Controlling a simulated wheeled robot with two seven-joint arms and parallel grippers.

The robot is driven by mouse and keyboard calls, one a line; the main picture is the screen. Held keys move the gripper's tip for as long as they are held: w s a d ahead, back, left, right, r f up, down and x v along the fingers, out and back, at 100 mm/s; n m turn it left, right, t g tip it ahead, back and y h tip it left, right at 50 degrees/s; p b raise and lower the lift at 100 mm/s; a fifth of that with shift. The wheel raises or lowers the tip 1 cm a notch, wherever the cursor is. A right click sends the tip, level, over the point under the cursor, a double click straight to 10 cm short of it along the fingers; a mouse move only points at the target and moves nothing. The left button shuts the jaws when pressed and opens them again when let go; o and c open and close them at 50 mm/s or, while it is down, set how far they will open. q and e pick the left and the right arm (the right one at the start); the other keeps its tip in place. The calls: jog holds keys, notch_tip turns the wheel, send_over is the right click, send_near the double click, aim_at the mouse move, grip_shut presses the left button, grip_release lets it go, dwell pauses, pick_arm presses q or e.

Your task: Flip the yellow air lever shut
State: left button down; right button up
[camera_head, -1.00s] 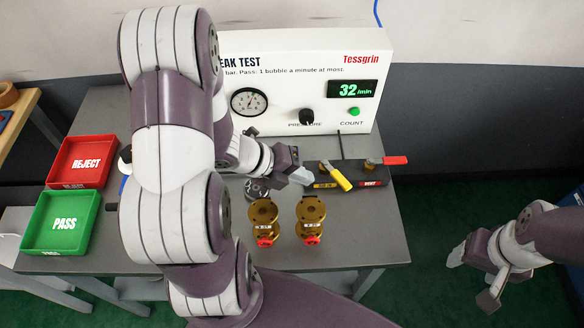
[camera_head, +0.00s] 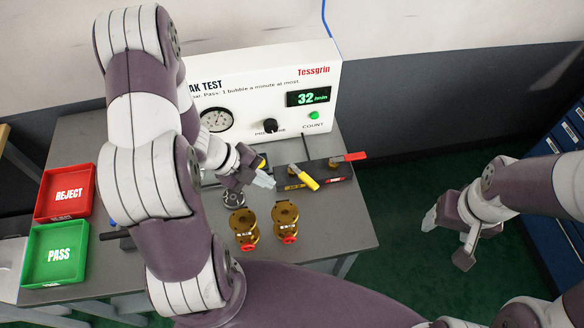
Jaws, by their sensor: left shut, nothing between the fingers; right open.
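The yellow air lever (camera_head: 304,177) sits on the dark valve block (camera_head: 318,171) in front of the test box, slanting down and to the right toward me. The red vent lever (camera_head: 348,157) is on the same block, further right. My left gripper (camera_head: 266,181) is shut and empty, just left of the yellow lever, apart from it as far as I can tell. My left arm hides the left part of the bench and box. My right gripper (camera_head: 446,238) is open and empty over the floor, right of the bench.
Two brass valves (camera_head: 243,228) (camera_head: 286,222) with red caps stand on the bench (camera_head: 330,228) in front of the block. The leak test box (camera_head: 255,90) reads 32. A red REJECT tray (camera_head: 65,193) and green PASS tray (camera_head: 56,254) lie left. A blue cabinet (camera_head: 560,200) stands right.

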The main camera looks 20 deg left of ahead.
aim_at(303, 177)
pick_arm(q)
jog(key=shift+w+a+f+n+y+b, duration=0.1)
jog(key=shift+a+f+n+y+b, duration=0.3)
jog(key=shift+n, duration=0.7)
jog(key=shift+f, duration=0.1)
jog(key=b+x, duration=0.1)
jog(key=x, duration=0.8)
jog(key=shift+d+f, duration=0.25)
jog(key=w, duration=0.1)
jog(key=w+d+p, duration=0.1)
jog(key=w, duration=0.1)
jog(key=shift+d, duration=0.3)
jog(key=shift+w+d+f, duration=0.1)
jog(key=shift+w+d, duration=0.1)
jog(key=shift+w, duration=0.25)
